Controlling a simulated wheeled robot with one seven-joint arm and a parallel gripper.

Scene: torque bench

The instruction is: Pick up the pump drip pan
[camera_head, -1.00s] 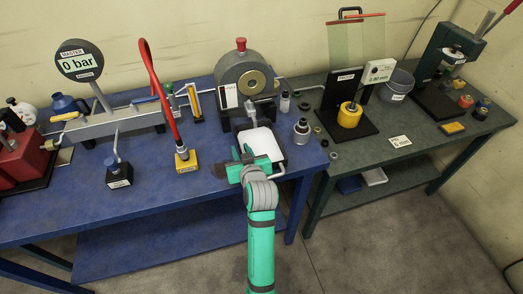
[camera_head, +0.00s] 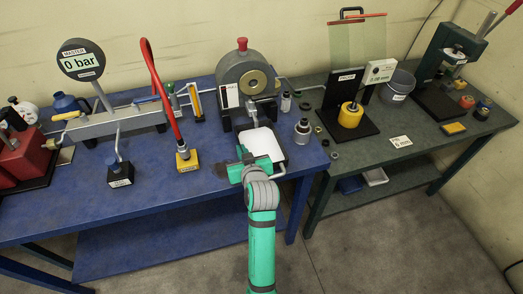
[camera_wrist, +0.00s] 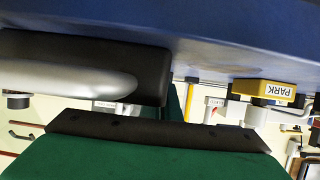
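In the wrist view a dark finger bar (camera_wrist: 165,132) lies across the green gripper body. A black block (camera_wrist: 130,68) with a pale rounded part is close above it; I cannot tell what it belongs to. The finger gap is not clear.
The grey pump (camera_head: 246,78) stands behind the pan on the blue bench (camera_head: 170,190). A yellow block with a red hose (camera_head: 187,159) is to the left and shows as PARK in the wrist view (camera_wrist: 264,90). A metal fitting (camera_head: 302,132) is to the right.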

